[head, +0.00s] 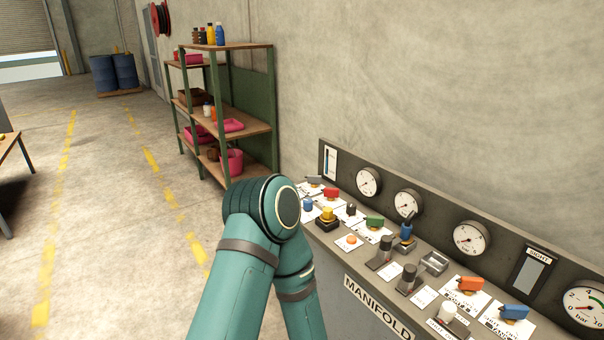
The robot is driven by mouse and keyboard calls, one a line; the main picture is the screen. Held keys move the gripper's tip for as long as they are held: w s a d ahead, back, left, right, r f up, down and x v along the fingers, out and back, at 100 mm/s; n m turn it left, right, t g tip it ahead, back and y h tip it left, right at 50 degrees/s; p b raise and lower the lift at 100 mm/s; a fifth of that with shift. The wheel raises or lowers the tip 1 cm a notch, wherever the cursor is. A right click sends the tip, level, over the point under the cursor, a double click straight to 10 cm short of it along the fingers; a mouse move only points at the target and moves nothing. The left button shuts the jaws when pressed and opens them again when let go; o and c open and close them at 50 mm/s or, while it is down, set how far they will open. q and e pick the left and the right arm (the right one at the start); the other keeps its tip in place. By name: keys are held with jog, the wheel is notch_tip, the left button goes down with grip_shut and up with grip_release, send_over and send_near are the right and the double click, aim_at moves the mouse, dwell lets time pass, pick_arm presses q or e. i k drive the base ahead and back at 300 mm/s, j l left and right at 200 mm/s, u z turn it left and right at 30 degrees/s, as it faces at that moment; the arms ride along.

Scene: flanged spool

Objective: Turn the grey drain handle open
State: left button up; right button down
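A small grey handle (314,181), which looks like the drain handle, sits on a white label at the far left end of the manifold panel (375,314). It is small in the head view, and I cannot read its label or tell its exact angle. A red handle (331,192) is just to its right. One of my teal arms rises from the bottom of the picture and bends in front of the panel's left end. Neither gripper is in view.
The panel carries a green handle (375,221), an orange handle (471,284), a blue handle (514,311), a yellow knob (327,214) and several gauges along its back. A shelf rack (229,110) stands by the wall. Open floor (110,220) lies to the left.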

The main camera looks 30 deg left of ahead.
aim_at(315, 179)
jog(key=u, duration=1)
jog(key=i+j+z, duration=0.1)
jog(key=z, duration=0.35)
jog(key=j+z, duration=0.1)
jog(key=z, duration=0.3)
jog(key=i+j+z, duration=0.1)
jog(key=z, duration=0.35)
jog(key=j+z, duration=0.3)
jog(key=j, duration=0.2)
jog(key=j+z, duration=0.25)
jog(key=j, duration=0.25)
jog(key=j+z, duration=0.3)
jog(key=j, duration=1.2)
jog(key=k+j, duration=0.1)
jog(key=j, duration=0.4)
